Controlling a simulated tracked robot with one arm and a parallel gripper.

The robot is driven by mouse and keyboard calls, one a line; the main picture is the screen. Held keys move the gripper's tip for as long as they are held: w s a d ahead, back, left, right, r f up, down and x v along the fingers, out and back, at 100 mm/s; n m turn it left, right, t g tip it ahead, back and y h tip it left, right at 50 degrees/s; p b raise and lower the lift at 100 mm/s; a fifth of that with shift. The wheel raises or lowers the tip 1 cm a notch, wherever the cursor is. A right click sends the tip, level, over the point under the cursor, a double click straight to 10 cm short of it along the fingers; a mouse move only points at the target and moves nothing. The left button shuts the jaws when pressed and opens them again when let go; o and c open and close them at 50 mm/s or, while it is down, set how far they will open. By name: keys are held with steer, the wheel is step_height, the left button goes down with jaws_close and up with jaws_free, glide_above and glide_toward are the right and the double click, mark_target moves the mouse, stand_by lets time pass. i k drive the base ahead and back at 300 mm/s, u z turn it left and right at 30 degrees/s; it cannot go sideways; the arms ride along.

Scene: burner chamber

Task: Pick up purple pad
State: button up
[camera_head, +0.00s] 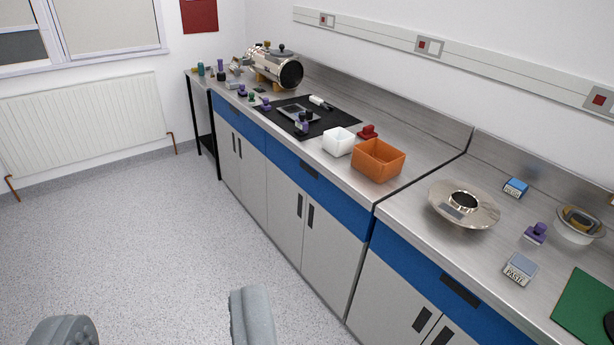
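Several small purple items stand on the steel counter, and I cannot tell which of them is the purple pad. One purple block (536,233) sits alone on the right counter section, between a blue box and a grey box. Another purple-topped item (303,122) stands by the black mat, and smaller ones (265,104) stand further back along the front edge. My gripper (158,322) shows at the bottom left, its two grey fingers wide apart with only floor between them. It is empty, in front of the counter and far from the purple items.
A steel dish (464,204), a white bowl (580,226), a grey box (520,269), a blue box (516,187) and a green mat (588,308) are on the right section. An orange bin (378,160) and white container (338,141) stand further left. The floor is clear.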

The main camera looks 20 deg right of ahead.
mark_target(535, 235)
steer(key=z, duration=0.55)
steer(key=i, duration=1)
steer(key=z, duration=1.3)
steer(key=i, duration=1.1)
steer(key=z, duration=0.4)
